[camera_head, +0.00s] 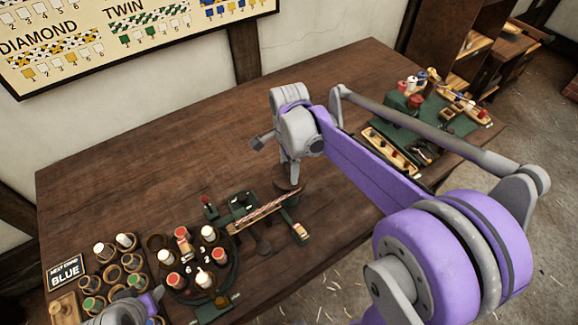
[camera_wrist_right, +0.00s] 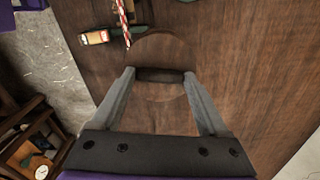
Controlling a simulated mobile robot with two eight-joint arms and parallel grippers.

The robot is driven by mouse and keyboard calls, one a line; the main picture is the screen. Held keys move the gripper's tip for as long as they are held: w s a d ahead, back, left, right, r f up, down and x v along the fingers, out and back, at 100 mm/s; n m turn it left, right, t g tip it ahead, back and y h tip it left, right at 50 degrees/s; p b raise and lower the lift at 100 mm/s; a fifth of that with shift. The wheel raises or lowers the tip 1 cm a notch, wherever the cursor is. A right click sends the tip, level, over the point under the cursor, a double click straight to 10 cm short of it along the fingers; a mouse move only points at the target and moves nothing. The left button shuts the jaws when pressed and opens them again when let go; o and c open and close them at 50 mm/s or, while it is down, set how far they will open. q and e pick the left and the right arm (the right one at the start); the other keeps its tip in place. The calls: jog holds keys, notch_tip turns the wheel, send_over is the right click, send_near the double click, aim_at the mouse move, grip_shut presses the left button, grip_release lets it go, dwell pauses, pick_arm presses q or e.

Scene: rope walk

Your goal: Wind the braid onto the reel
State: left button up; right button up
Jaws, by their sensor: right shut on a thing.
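The braid (camera_head: 262,210), striped red and white, stretches over a green stand (camera_head: 243,197) on the bench. It also shows at the top of the right wrist view (camera_wrist_right: 122,22), ending beside a round brown wooden disc (camera_wrist_right: 160,48), which looks like the reel. My right gripper (camera_head: 290,180) is above the bench at the braid's upper right end. In the right wrist view its two fingers (camera_wrist_right: 161,78) are shut on a dark cylindrical part of the reel. My left arm's grey and purple end (camera_head: 125,308) shows at the bottom left; its fingertips are not clear.
A sign (camera_head: 64,272) reads BLUE. A green mat (camera_head: 420,125) with tools and spools lies at the far right. The bench's back left is clear.

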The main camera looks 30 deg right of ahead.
jog(key=n, duration=0.6)
jog(key=shift+b, duration=0.4)
jog(key=n, duration=0.6)
jog(key=shift+n+b, duration=0.3)
jog(key=shift+n, duration=0.1)
jog(key=n, duration=0.6)
pick_arm(q)
jog(key=f, duration=0.1)
jog(key=s+f, duration=0.1)
jog(key=f, duration=0.1)
jog(key=shift+b, duration=0.3)
pick_arm(e)
jog(key=n, duration=0.7)
jog(key=shift+n, duration=0.3)
jog(key=o, duration=1.2)
jog(key=shift+o, duration=0.2)
jog(key=shift+r, duration=0.1)
